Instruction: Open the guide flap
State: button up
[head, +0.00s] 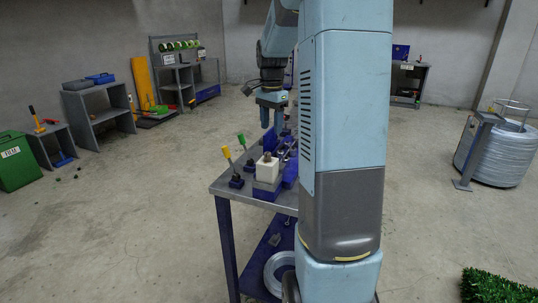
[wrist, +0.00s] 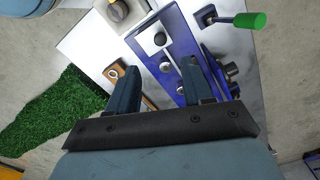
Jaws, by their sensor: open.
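My gripper (head: 271,114) hangs pointing down over the workbench in the head view. In the wrist view my gripper (wrist: 156,75) is open, with nothing between its two fingers. A green-handled lever (wrist: 250,20) stands right of the machine. In the head view my own column hides part of the machine.
The workbench (head: 222,187) also bears a yellow-handled lever (head: 226,152) and a white block (head: 267,168). A wire coil (head: 275,272) lies on its lower shelf. A large wire spool (head: 497,152) stands at right. Floor left of the bench is open.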

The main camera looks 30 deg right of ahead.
notch_tip(320, 180, down, 11)
jog(key=shift+f, duration=0.1)
dwell(0.3)
grip_shut()
jog(key=shift+a, duration=0.25)
jog(key=shift+d, duration=0.2)
